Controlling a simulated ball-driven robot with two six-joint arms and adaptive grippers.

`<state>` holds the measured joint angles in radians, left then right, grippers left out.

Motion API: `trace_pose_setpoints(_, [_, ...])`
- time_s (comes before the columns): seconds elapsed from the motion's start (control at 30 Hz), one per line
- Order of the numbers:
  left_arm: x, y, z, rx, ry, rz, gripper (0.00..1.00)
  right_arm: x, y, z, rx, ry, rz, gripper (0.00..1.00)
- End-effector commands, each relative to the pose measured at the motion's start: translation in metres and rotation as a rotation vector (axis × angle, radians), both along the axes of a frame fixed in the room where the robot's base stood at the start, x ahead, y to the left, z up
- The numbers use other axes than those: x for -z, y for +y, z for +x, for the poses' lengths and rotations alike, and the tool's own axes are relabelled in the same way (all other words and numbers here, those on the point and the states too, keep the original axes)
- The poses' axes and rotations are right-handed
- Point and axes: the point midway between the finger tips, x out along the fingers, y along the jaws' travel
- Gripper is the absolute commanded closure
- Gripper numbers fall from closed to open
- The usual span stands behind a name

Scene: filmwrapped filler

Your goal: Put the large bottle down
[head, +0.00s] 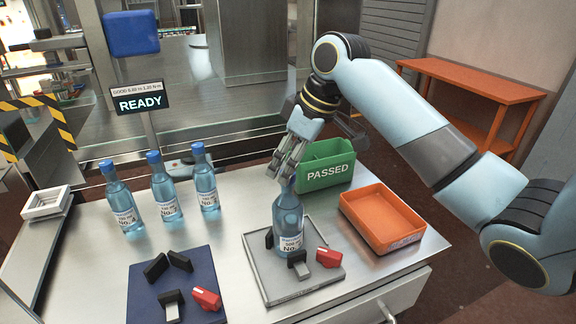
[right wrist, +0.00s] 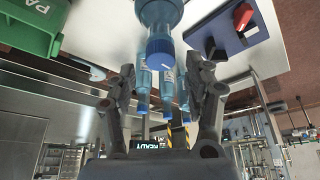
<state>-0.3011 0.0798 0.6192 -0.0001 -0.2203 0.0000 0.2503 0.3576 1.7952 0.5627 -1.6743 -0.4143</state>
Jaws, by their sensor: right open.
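The large bottle (head: 288,225), clear blue with a white label, stands upright on the grey fixture plate (head: 318,289), among its black blocks and red clamp handle (head: 328,257). My right gripper (head: 286,169) is just above the bottle, at its neck, and hides its cap in the head view. In the right wrist view, the large bottle's blue cap (right wrist: 160,52) points toward my open right gripper (right wrist: 165,84), with one finger off to each side. I see no finger clearly touching it. My left gripper is not in view.
Three smaller blue bottles (head: 168,195) stand in a row at left. A dark blue fixture plate (head: 146,301) with black blocks and a red handle lies at front. A green PASSED bin (head: 340,161) and an orange tray (head: 383,218) sit right. A READY sign (head: 140,103) stands behind.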

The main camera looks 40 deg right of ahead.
Motion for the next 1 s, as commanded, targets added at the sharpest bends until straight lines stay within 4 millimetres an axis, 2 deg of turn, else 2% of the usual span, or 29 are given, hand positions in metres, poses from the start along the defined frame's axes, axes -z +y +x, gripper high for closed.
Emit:
trace_pose_setpoints(0.3, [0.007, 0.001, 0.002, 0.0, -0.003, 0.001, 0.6, -0.066, -0.016, -0.021, 0.0, -0.006, -0.005, 0.48])
trace_pose_setpoints(0.5, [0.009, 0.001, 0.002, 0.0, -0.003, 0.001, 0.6, -0.1, -0.022, -0.033, 0.001, -0.004, -0.002, 0.48])
trace_pose_setpoints(0.7, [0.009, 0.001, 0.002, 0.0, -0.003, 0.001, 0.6, -0.112, -0.025, -0.039, 0.001, -0.001, 0.0, 0.48])
trace_pose_setpoints(1.0, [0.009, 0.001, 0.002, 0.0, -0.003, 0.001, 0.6, -0.113, -0.024, -0.039, 0.001, -0.001, 0.001, 0.48])
